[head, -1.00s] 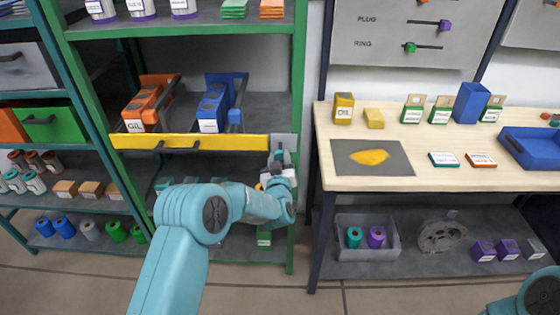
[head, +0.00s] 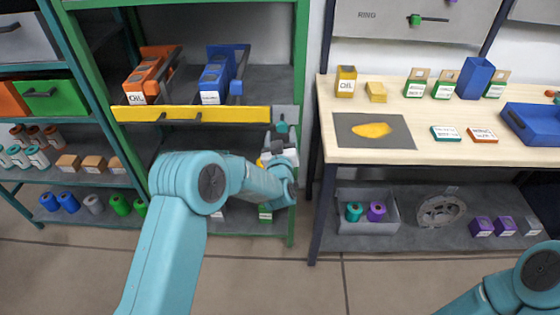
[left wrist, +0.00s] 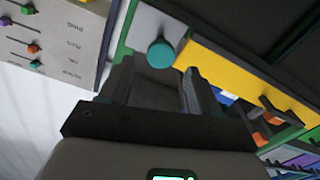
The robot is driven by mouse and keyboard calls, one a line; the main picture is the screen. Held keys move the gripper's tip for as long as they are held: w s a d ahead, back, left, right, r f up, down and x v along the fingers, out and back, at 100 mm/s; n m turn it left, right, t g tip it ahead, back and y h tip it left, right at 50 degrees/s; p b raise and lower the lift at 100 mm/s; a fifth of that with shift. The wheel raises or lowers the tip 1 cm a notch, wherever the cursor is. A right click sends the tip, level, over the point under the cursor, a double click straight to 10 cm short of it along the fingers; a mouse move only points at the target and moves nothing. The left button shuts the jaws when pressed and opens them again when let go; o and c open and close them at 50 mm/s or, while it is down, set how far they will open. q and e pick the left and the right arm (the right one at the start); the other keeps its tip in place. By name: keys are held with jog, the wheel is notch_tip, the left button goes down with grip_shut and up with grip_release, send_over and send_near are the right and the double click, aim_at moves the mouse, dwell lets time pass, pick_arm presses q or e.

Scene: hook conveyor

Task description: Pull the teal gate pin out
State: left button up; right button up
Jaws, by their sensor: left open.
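The teal gate pin (head: 282,127) is at the right end of the yellow gate bar (head: 225,115), by a grey plate on the green rack's upright. In the left wrist view its round teal head (left wrist: 160,53) shows against the grey plate (left wrist: 150,24). My left gripper (head: 280,146) is just below the pin, partly hidden by my own wrist. In the left wrist view my left gripper (left wrist: 157,72) is open and empty, with the pin head just beyond its two fingertips, between their lines. I cannot tell whether they touch. My right gripper is out of view.
An orange oil box (head: 141,84) and a blue box (head: 211,82) sit on the shelf behind the yellow bar. A wooden workbench (head: 435,117) stands right of the rack.

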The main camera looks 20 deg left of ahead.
pick_arm(q)
jog(key=b+v, duration=0.2)
jog(key=v, duration=1.1)
jog(key=shift+f, duration=0.1)
